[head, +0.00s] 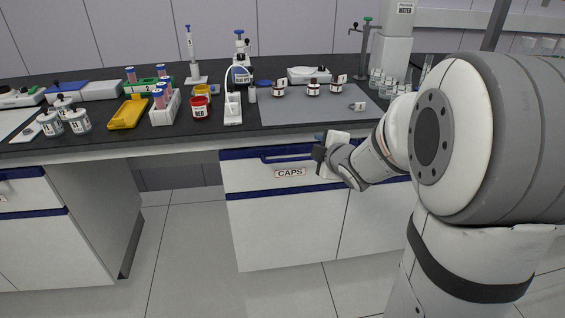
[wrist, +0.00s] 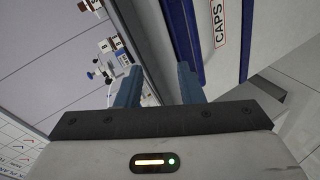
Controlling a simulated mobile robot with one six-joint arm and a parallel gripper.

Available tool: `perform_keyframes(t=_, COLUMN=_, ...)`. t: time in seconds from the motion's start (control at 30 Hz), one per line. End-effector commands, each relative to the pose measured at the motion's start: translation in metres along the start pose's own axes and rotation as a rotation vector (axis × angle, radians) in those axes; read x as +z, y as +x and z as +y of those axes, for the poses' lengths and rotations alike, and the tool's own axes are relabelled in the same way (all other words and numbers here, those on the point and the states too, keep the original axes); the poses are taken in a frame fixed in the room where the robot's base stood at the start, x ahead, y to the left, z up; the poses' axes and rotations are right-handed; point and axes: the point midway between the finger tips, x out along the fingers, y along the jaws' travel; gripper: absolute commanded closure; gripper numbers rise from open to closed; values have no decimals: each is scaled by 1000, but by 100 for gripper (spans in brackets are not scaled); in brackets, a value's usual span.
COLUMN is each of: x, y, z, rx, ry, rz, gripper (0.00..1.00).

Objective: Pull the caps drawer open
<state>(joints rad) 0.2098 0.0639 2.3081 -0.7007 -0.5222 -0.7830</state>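The caps drawer (head: 245,178) is a white front with a blue top band under the bench, marked by a CAPS label (head: 290,173). It looks shut. A blue bar handle (head: 286,156) runs across its upper part. My gripper (head: 319,148) is at the right end of the handle in the head view, with its fingertips small and partly hidden. In the wrist view its two blue fingers (wrist: 158,80) are apart with nothing seen held between them. The label (wrist: 220,22) and blue band (wrist: 184,38) show tilted, beyond and right of the fingers.
The dark worktop (head: 150,143) overhangs just above the drawer. It holds a grey mat (head: 300,112) with small bottles, a red jar (head: 199,108), a yellow tray (head: 128,113) and other labware. The floor (head: 185,245) in front of the cabinets is clear at left.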

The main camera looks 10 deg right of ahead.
Motion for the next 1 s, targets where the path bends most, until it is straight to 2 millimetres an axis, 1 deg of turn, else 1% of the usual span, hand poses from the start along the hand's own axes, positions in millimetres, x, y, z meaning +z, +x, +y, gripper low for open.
perform_keyframes(t=0.03, x=7, y=20, z=-30, rx=18, ry=-55, rz=50, gripper=66)
perform_keyframes(t=0.13, x=6, y=39, z=-50, rx=60, ry=-154, rz=145, gripper=66)
perform_keyframes(t=0.2, x=5, y=47, z=-60, rx=85, ry=-205, rz=196, gripper=66)
perform_keyframes(t=0.3, x=3, y=53, z=-69, rx=112, ry=-252, rz=248, gripper=66)
perform_keyframes(t=0.47, x=-1, y=61, z=-72, rx=128, ry=-281, rz=281, gripper=66)
perform_keyframes(t=0.57, x=-6, y=73, z=-71, rx=129, ry=-283, rz=284, gripper=66)
perform_keyframes(t=0.8, x=-16, y=110, z=-67, rx=128, ry=-280, rz=281, gripper=66)
perform_keyframes(t=0.9, x=-20, y=121, z=-66, rx=128, ry=-279, rz=281, gripper=66)
perform_keyframes(t=1.0, x=-21, y=127, z=-64, rx=128, ry=-279, rz=279, gripper=66)
